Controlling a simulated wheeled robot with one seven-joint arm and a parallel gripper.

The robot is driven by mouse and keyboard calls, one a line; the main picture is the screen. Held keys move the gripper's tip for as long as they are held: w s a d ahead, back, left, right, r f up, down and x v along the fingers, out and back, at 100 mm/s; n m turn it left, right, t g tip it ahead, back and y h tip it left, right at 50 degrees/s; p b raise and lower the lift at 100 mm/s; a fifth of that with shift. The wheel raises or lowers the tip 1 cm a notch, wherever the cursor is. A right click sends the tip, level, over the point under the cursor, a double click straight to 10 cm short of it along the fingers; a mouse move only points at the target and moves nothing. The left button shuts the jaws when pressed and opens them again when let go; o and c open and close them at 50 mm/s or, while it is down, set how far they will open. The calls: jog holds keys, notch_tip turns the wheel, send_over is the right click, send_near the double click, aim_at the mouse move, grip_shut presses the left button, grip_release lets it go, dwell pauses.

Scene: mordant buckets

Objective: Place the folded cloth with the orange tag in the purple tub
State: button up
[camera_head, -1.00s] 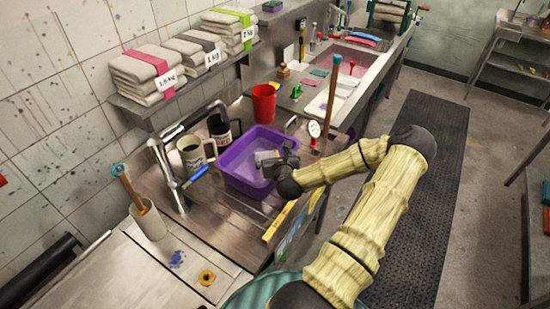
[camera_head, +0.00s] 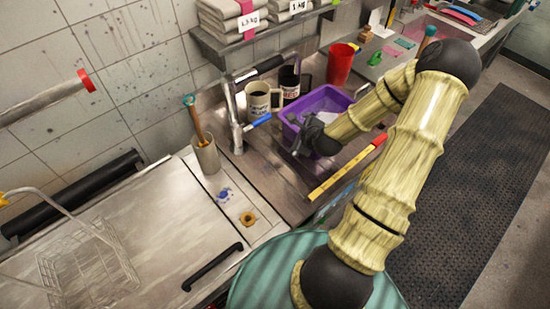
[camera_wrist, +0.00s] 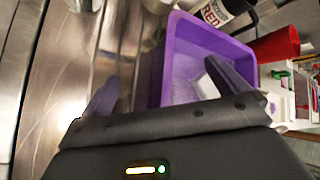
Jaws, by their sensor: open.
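The purple tub (camera_head: 336,94) stands on the steel counter, and it fills the middle of the wrist view (camera_wrist: 176,62). My gripper (camera_head: 308,128) is at the tub's near left side, partly over its rim. In the wrist view my gripper's fingers (camera_wrist: 160,92) are spread apart, the right one over the tub's inside and the left one outside over the counter. A pale piece (camera_wrist: 207,84) shows beside the right finger, over the tub; I cannot tell if it is cloth. I see no orange tag.
A yellow and red bar (camera_head: 345,168) lies in front. Folded cloths (camera_head: 232,22) lie on the wall shelf above. A wire basket (camera_head: 85,265) is at lower left.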

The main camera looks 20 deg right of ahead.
jog(key=s+a+r+n+g, duration=0.3)
jog(key=s+a+r+n, duration=0.4)
jog(key=n, duration=0.6)
jog(key=s+a+r+n+g, duration=0.4)
jog(key=s+a+r+n, duration=0.3)
jog(key=s+n, duration=0.3)
jog(key=n, duration=0.3)
jog(key=shift+a, duration=0.4)
jog(key=shift+w, duration=0.1)
